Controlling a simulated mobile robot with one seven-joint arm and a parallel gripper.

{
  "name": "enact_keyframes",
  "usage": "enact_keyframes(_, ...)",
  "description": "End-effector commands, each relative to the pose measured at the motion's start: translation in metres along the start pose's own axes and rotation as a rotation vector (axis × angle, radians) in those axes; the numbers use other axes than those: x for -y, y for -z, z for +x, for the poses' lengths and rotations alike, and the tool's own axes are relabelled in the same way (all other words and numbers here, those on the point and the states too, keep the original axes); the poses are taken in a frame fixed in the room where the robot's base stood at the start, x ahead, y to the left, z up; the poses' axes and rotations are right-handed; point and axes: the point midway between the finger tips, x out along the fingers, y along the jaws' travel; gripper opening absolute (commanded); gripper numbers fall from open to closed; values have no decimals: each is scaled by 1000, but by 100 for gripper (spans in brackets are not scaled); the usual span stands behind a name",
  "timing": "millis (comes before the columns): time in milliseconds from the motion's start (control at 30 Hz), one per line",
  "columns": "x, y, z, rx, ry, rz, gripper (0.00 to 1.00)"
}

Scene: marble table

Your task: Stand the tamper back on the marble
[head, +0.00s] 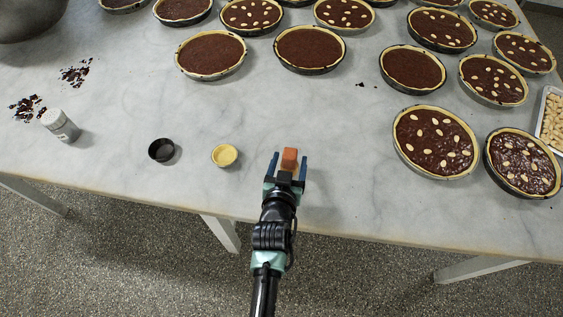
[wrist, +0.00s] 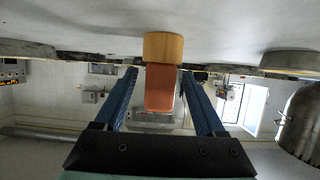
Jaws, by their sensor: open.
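The tamper (head: 289,159) shows in the head view as a small reddish-brown block near the table's front edge. In the wrist view, where the table is at the top, it has a tan wooden end (wrist: 164,47) toward the marble and a reddish end (wrist: 160,88) pointing away from it. It looks upright, its tan end seeming to meet the marble (head: 340,185). My gripper (head: 289,157) is open, with one blue finger on each side of the tamper. Gaps show between the fingers and the tamper; it also shows in the wrist view (wrist: 160,72).
Several chocolate tarts fill the back and right, the nearest being an almond-topped tart (head: 435,142). The marble in front of the tarts is mostly clear.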

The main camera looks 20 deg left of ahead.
Motion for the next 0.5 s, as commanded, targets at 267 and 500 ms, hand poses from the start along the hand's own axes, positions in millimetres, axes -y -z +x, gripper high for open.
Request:
enact_keyframes(267,7,-3,-40,1,0,0,72)
enact_keyframes(500,8,-1,-84,1,0,0,72)
